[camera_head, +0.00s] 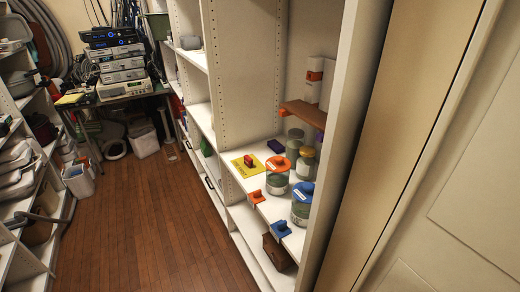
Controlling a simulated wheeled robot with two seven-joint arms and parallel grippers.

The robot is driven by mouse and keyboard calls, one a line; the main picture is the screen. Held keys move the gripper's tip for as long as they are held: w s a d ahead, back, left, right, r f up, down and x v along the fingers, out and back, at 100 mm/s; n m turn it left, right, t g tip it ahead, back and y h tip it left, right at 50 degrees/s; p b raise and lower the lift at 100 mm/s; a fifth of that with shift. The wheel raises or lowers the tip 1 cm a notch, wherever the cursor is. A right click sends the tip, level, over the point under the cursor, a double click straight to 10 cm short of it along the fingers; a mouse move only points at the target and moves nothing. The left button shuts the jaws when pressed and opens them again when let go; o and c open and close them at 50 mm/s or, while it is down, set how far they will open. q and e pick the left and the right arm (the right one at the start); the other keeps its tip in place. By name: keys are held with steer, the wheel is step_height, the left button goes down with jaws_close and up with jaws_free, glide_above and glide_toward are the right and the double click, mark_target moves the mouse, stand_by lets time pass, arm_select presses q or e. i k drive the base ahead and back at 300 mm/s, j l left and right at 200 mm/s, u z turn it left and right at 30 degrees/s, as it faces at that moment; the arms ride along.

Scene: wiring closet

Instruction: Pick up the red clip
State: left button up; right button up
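A small red clip (248,160) stands on a yellow card (239,171) on the white shelf (262,151), toward its back left. An orange clip (257,197) sits at the shelf's front edge. A blue clip (281,229) sits farther along the same edge, nearer to me. Neither of my grippers shows in the head view, so their state is hidden.
Jars with an orange lid (277,162), a yellow lid (306,152) and a blue lid (303,190) stand right of the red clip. A brown ledge (303,112) juts above them. A white upright panel (344,130) bounds the shelf. The wooden floor (150,215) is clear.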

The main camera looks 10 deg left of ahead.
mark_target(248, 161)
steer(key=i+j+z, duration=0.15)
steer(key=j, duration=0.2)
steer(key=i+j+z, duration=0.2)
steer(key=j, duration=0.2)
steer(key=i+j+z, duration=0.15)
steer(key=j, duration=0.25)
steer(key=j+z, duration=0.2)
steer(key=j, duration=0.25)
steer(key=i+j+z, duration=0.15)
steer(key=j, duration=0.3)
